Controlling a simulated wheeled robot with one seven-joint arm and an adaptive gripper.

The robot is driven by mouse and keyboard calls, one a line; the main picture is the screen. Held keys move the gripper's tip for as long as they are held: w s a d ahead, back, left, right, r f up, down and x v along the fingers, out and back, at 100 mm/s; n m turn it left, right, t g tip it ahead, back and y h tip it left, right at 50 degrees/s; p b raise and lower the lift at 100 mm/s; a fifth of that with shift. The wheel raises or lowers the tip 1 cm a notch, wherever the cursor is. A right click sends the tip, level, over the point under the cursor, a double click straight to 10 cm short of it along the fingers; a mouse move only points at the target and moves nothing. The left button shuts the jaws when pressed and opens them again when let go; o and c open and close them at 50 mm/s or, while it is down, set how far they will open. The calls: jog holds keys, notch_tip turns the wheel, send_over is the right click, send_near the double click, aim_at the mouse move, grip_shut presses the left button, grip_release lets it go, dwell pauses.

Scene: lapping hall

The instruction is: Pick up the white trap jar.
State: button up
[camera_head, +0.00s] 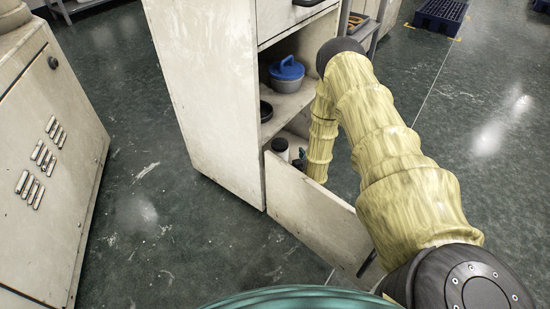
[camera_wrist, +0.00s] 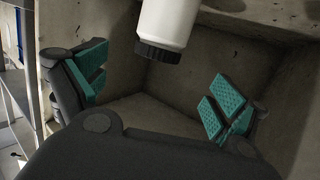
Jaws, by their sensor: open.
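The white trap jar (camera_wrist: 168,22) has a dark ribbed lid and shows at the top of the wrist view, lid downward in the picture and its other end cut off by the frame. In the head view, the jar (camera_head: 282,156) stands in the low compartment of the pale cabinet, dark lid up. My gripper (camera_wrist: 153,84) is open, its teal-padded fingers wide apart with nothing between them. The jar is just above the gap in the wrist view, not gripped. In the head view, my gripper (camera_head: 299,163) is mostly hidden, with a little teal showing right of the jar.
A blue-lidded pot (camera_head: 287,75) and a dark round dish (camera_head: 265,111) sit on the shelf above. Open floor lies left, before a pale machine housing (camera_head: 50,150).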

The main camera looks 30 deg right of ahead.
aim_at(281, 145)
jog(key=b+x, duration=0.1)
jog(key=x, duration=0.3)
jog(key=shift+w+f+b, duration=0.1)
jog(key=shift+w+b, duration=0.15)
jog(key=shift+b, duration=0.1)
jog(key=shift+d+b+x, duration=0.1)
jog(key=shift+b+x, duration=0.75)
jog(key=shift+x, duration=0.3)
jog(key=shift+d+b+x, duration=0.15)
jog(key=shift+b+x, duration=0.65)
jog(key=shift+x, duration=0.35)
jog(key=shift+w+d, duration=0.15)
jog(key=shift+w, duration=0.35)
jog(key=c, duration=1.6)
jog(key=shift+o, duration=0.2)
jog(key=shift+r, duration=0.25)
